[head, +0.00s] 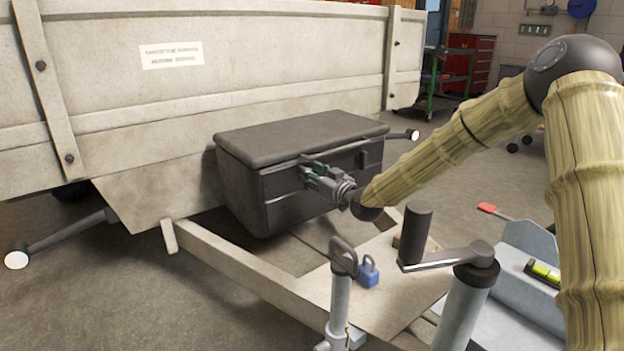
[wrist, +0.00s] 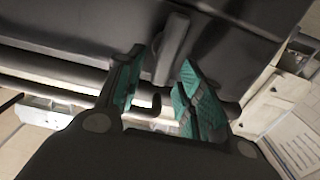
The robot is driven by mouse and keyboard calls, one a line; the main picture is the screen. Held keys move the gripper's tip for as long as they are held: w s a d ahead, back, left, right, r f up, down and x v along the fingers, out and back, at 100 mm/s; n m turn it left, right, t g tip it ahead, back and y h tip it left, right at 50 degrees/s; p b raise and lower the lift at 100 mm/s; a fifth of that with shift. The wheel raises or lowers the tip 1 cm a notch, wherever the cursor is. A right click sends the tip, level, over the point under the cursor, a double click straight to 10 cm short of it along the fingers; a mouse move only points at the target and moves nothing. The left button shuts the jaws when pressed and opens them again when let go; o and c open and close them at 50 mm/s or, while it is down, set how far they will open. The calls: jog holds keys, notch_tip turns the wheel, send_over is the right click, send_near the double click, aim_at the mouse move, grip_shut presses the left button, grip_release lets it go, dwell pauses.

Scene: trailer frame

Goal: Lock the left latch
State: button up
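The dark toolbox (head: 250,195) sits on the trailer frame, its lid (head: 300,135) down. My gripper (head: 308,172) is at the toolbox front, left of the right latch (head: 364,158), and covers the place of the left latch in the head view. In the wrist view my gripper (wrist: 162,59) is open, with teal finger pads apart. A dark upright latch piece (wrist: 174,42), apparently the left latch, shows between the fingertips. I cannot tell whether the pads touch it, or whether it is locked.
The trailer's pale side wall (head: 230,100) stands behind the toolbox. On the drawbar plate (head: 385,285) in front are a blue padlock (head: 368,272) and a crank handle (head: 445,257) on a jack post. A blue-grey tray (head: 500,315) holding a spirit level (head: 543,271) is at right.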

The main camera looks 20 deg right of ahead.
jog(key=shift+w+a, duration=0.1)
jog(key=shift+w, duration=0.25)
jog(key=shift+c, duration=0.3)
grip_shut()
jog(key=shift+r+p, duration=0.2)
jog(key=shift+p, duration=0.2)
jog(key=d+f+m+p, duration=0.1)
jog(key=m+p, duration=0.2)
jog(key=m, duration=0.3)
jog(key=d+f+m+p, duration=0.1)
jog(key=m+p, duration=0.2)
jog(key=m, duration=0.3)
jog(key=w+d+f+m+p, duration=0.1)
jog(key=m+p, duration=0.2)
jog(key=m, duration=0.2)
jog(key=shift+m+p, duration=0.3)
jog(key=shift+m, duration=0.1)
